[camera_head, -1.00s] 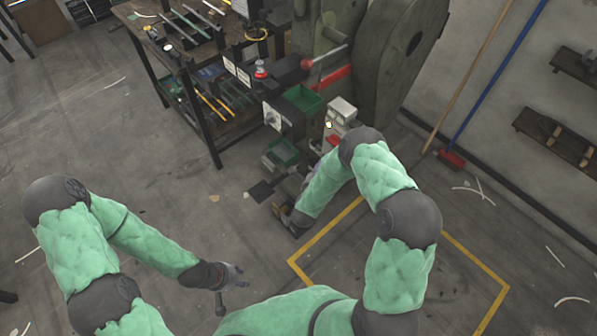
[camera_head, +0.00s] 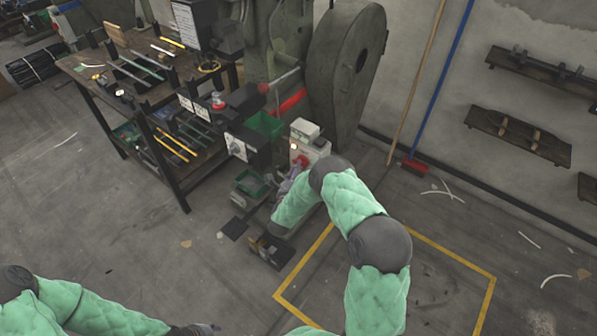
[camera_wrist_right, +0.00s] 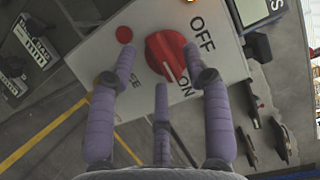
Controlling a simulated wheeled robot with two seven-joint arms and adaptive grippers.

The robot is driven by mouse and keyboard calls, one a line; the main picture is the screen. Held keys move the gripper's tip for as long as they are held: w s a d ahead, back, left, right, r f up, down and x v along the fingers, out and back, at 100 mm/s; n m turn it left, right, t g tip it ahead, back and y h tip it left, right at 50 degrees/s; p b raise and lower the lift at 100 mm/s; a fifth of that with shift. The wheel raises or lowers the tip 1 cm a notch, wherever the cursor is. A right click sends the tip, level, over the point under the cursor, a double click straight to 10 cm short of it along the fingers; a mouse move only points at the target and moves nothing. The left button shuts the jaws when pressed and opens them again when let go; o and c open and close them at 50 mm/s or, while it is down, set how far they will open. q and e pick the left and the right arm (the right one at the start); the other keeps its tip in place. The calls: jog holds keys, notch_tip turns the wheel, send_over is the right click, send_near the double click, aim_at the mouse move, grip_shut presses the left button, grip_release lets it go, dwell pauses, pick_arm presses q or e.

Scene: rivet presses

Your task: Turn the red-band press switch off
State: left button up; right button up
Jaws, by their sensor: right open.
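The red-band press (camera_head: 350,60) is dark green, with a red band (camera_head: 290,103) low on its body. A pale switch box with a red knob (camera_head: 300,160) stands in front of it. In the right wrist view, the red rotary knob (camera_wrist_right: 168,56) sits on the switch plate between the words OFF and ON; its marked end points towards ON. My right gripper (camera_wrist_right: 165,78) is open, its purple fingertips spread around the knob, contact unclear. In the head view this gripper (camera_head: 288,184) is partly hidden by my forearm. My left gripper (camera_head: 198,330) is at the bottom edge, partly cut off.
A small red button (camera_wrist_right: 124,34) is beside the knob. Green bins (camera_head: 252,184) and a dark control box (camera_head: 245,148) stand left of the switch. A tool bench (camera_head: 180,190) is further left. Yellow floor lines (camera_head: 450,256) lie right of my right arm.

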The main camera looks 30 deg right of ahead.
jog(key=shift+w+d, duration=0.35)
grip_shut()
